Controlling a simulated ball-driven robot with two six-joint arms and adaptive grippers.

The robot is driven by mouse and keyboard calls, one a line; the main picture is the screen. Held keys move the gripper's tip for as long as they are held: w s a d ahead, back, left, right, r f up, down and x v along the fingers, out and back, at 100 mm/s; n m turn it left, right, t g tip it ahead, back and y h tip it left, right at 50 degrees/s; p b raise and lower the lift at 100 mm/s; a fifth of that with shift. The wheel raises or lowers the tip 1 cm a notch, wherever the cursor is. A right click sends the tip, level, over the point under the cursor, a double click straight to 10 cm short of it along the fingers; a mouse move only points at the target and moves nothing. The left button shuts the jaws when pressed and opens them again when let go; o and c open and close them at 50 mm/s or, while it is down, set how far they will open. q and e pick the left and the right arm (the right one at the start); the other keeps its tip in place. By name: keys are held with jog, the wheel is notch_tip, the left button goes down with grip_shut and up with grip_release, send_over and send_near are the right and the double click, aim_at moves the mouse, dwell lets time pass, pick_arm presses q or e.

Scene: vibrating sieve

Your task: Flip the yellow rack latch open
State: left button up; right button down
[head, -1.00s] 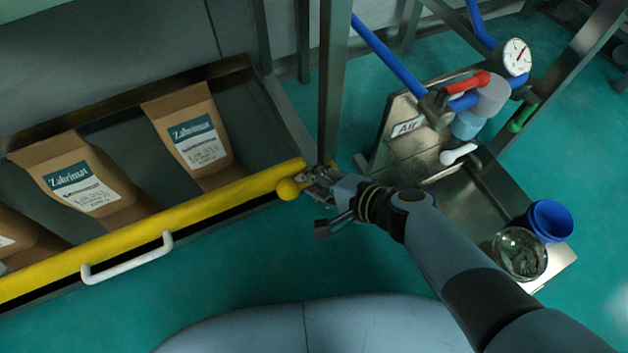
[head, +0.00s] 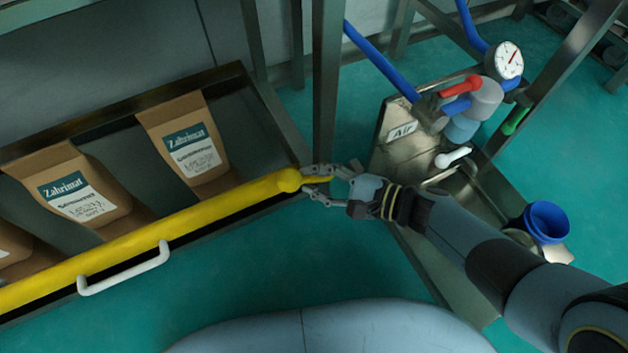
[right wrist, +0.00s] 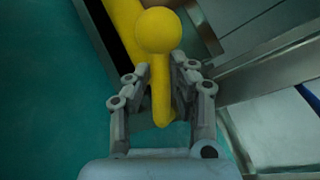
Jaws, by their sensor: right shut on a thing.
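The yellow latch (head: 289,180) is a round knob with a short lever, at the right end of the rack's yellow front bar (head: 190,217). In the right wrist view the knob (right wrist: 158,30) is at the top and the lever (right wrist: 160,100) points down toward the palm. My right gripper (head: 317,182) is shut on the lever, with one finger on each side. In the head view the lever sticks out to the right from the knob, roughly in line with the bar. My left gripper is not in view.
Brown paper bags (head: 190,150) stand in the rack behind the bar, which has a white handle (head: 124,270). A grey post (head: 326,80) rises close behind my right gripper. To the right are an air panel (head: 400,131) with valves, a gauge (head: 504,60) and a blue cup (head: 547,221).

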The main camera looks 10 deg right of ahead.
jog(key=shift+d+r+m, duration=0.1)
jog(key=shift+d+m, duration=0.05)
jog(key=shift+m, duration=0.15)
dwell(0.4)
jog(key=c, duration=1.5)
grip_release()
jog(key=shift+o, duration=0.2)
jog(key=v, duration=1.2)
jog(key=shift+f, duration=0.35)
